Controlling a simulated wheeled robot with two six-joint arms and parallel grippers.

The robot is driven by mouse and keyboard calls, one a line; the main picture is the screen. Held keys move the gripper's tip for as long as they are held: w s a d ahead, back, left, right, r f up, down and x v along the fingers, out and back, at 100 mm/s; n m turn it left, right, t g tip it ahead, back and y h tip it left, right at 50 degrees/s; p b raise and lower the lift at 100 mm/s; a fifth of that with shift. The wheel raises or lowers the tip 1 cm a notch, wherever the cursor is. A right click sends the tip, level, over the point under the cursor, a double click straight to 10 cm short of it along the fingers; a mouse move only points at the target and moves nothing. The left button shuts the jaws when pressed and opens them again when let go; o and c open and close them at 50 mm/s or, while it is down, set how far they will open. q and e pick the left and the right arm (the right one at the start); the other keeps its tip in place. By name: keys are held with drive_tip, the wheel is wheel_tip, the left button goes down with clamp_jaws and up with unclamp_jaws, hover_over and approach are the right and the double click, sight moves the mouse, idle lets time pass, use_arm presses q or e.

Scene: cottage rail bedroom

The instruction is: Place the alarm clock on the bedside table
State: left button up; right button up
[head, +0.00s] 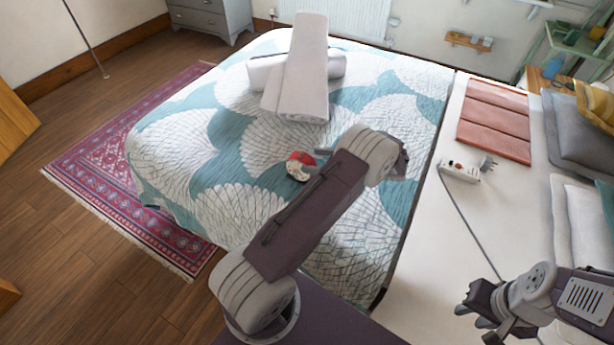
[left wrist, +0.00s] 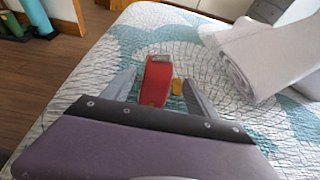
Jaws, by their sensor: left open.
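The alarm clock (head: 298,168), red with a pale face, sits on the patterned bedspread near the middle of the bed. In the left wrist view the red clock (left wrist: 155,82) is between the two fingers of my left gripper (left wrist: 159,84), with a small yellow part beside it. The fingers are apart, with visible gaps to the clock. In the head view my left forearm hides most of this gripper. My right gripper (head: 477,316) is at the lower right, away from the clock; its finger opening is unclear. A wooden surface (head: 540,80) beyond the pillows may be the bedside table.
Rolled white towels (head: 300,75) lie on the bed behind the clock. A folded terracotta cloth (head: 495,120), a white power strip (head: 460,171) and grey pillows (head: 580,135) lie on the pale strip at right. A red rug (head: 130,160) lies on the floor at left.

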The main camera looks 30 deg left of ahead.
sight(294, 158)
use_arm(q)
drive_tip(key=x, duration=0.8)
drive_tip(key=shift+s+a+r, duration=0.1)
drive_tip(key=shift+s+a, duration=0.1)
drive_tip(key=shift+a, duration=0.1)
drive_tip(key=shift+r, duration=0.1)
clamp_jaws()
